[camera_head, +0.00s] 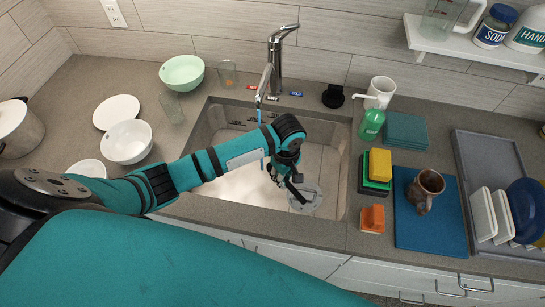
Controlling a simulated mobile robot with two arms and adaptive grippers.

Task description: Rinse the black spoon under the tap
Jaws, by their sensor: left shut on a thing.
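My left gripper (287,178) reaches down into the sink (210,130), to the right of the tap's stream. It is shut on a thin dark thing that looks like the black spoon (296,192), over the drain area. The spoon's outline is hard to tell from the black fingers. The chrome tap (276,60) stands behind the sink, its spout pointing down. A thin blue stream of water (260,115) falls from it and passes behind my left arm. Whether the water touches the spoon is hidden. My right gripper is not in view.
White bowls (128,142), a plate, a green bowl (182,72) and glasses stand left of the sink. Right of it are a soap bottle (371,124), sponges (380,164), a brown mug (425,188) on a blue mat (418,232), and a dish rack (470,160).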

